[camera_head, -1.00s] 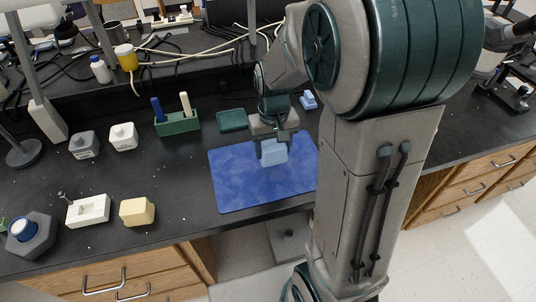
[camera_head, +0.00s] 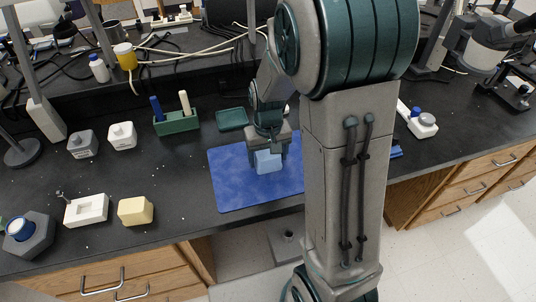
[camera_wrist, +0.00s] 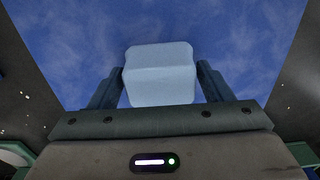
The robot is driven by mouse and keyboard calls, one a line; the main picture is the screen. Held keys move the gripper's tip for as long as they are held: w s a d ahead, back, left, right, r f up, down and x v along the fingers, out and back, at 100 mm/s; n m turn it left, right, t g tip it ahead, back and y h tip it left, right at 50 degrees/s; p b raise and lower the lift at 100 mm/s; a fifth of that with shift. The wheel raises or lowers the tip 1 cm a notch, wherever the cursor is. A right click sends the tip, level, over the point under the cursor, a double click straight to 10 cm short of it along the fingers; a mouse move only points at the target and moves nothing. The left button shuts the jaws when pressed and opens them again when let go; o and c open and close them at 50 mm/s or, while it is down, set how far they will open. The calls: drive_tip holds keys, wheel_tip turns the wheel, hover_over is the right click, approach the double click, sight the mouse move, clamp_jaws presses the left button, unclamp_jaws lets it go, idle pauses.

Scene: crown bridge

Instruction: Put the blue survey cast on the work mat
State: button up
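The blue survey cast (camera_head: 267,162) is a light blue block with rounded edges. My gripper (camera_head: 270,154) is shut on it, over the blue work mat (camera_head: 238,185). In the wrist view the cast (camera_wrist: 160,75) sits between the two fingers of my gripper (camera_wrist: 160,84), with the blue mat (camera_wrist: 235,35) filling the background. I cannot tell whether the cast touches the mat or hangs just above it. My arm hides the right part of the mat in the head view.
A green tray (camera_head: 232,119) lies behind the mat, and a green holder (camera_head: 177,123) with two upright sticks stands to its left. A yellow block (camera_head: 136,211), a white block (camera_head: 87,209) and two small casts are at the left. The bench front edge is close to the mat.

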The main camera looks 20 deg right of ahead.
sight(268, 154)
drive_tip(key=shift+o, duration=0.3)
drive_tip(key=shift+r, duration=0.1)
wheel_tip(268, 154, up, 11)
drive_tip(key=p, duration=0.2)
drive_tip(key=s+r+t, duration=0.2)
drive_tip(key=s+r, duration=0.1)
drive_tip(key=s, duration=1.1)
drive_tip(key=shift+a, duration=0.2)
